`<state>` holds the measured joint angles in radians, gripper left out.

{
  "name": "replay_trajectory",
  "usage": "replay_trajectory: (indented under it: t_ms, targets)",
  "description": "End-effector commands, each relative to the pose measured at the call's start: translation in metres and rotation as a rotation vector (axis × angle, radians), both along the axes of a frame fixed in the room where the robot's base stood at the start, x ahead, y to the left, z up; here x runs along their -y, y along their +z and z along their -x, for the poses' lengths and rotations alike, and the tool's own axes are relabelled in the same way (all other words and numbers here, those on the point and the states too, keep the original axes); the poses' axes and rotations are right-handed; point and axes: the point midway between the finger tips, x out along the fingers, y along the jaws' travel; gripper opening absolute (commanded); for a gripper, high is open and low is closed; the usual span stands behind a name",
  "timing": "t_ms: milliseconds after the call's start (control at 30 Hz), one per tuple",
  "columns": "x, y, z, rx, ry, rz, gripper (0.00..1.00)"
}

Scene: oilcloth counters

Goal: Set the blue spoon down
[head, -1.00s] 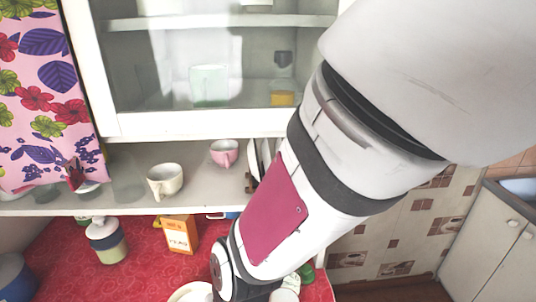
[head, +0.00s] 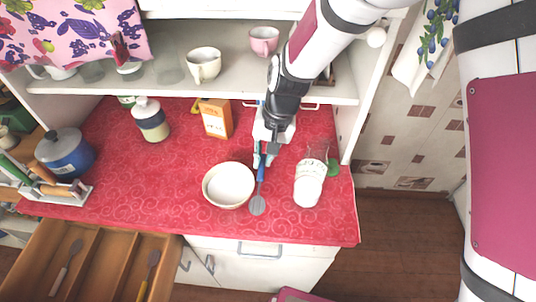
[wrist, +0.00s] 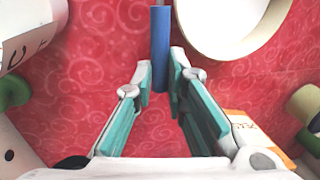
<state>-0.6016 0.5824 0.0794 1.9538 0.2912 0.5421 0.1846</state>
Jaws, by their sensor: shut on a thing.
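The blue spoon has a blue handle (head: 261,173) and a grey bowl end (head: 257,206). It points toward the counter's front edge, between a cream bowl and a white printed container. My gripper (head: 264,157) is shut on the handle's far end. In the wrist view my gripper's teal-and-grey fingers (wrist: 160,78) close around the blue handle (wrist: 160,45), and the spoon's bowl end is out of that picture. The spoon is over the red counter (head: 190,145); I cannot tell whether it touches the cloth.
The cream bowl (head: 229,185) is close left of the spoon, the white container (head: 309,185) to its right. An orange-and-white box (head: 216,118) and a jar (head: 151,120) stand behind. An open drawer (head: 95,262) is at lower left. The shelf (head: 190,88) overhangs the back. Clear cloth lies left of the bowl.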

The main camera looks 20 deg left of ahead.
Motion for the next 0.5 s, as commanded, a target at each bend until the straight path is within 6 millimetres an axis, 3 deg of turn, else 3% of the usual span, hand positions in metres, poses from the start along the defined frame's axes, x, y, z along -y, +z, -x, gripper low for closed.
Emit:
replay_trajectory:
  t_ms: [500]
  targets:
    - [0.000, -0.044, 0.000, 0.001, -0.001, 0.000, 0.00]
